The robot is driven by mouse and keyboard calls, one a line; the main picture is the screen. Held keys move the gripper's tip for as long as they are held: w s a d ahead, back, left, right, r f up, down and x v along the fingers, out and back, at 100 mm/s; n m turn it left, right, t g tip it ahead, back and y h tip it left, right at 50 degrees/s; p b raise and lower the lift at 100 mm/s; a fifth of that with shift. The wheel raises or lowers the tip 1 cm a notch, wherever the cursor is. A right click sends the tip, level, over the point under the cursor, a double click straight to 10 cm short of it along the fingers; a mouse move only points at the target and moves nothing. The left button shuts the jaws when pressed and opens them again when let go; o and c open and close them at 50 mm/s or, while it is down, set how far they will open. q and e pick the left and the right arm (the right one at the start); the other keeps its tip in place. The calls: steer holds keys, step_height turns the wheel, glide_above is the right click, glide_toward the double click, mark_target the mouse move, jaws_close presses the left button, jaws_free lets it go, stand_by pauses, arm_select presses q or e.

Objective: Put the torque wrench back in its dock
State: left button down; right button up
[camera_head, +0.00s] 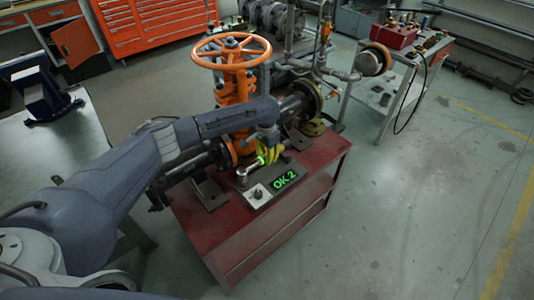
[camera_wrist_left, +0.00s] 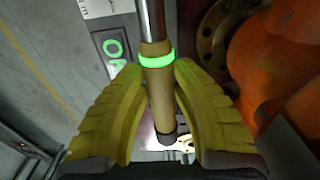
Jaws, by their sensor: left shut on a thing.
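The torque wrench (camera_wrist_left: 158,85) shows in the left wrist view as a tan handle with a glowing green ring and a metal shaft running up out of the picture. My left gripper (camera_wrist_left: 160,95) is shut on its handle, with a yellow finger on each side. In the head view my left gripper (camera_head: 268,152) is over the red stand, in front of the orange valve, and the wrench (camera_head: 250,168) extends down and left from it. The dock (camera_head: 270,186) is a grey box with a round knob and a green "OK 2" display. The wrench's head end is near the dock; I cannot tell whether they touch. My right gripper is not in view.
The gate valve with its orange handwheel (camera_head: 231,50) and pipe stands close behind my left gripper on the red stand (camera_head: 240,236). A grey table (camera_head: 50,150) with a blue vise (camera_head: 38,88) is at left. Open floor lies to the right.

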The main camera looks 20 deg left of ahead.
arm_select(q)
steer(key=shift+f, duration=1.8)
steer(key=c, duration=1.1)
jaws_free()
steer(key=shift+f, duration=0.1)
step_height(320, 180, up, 12)
steer(key=shift+a+r, duration=0.1)
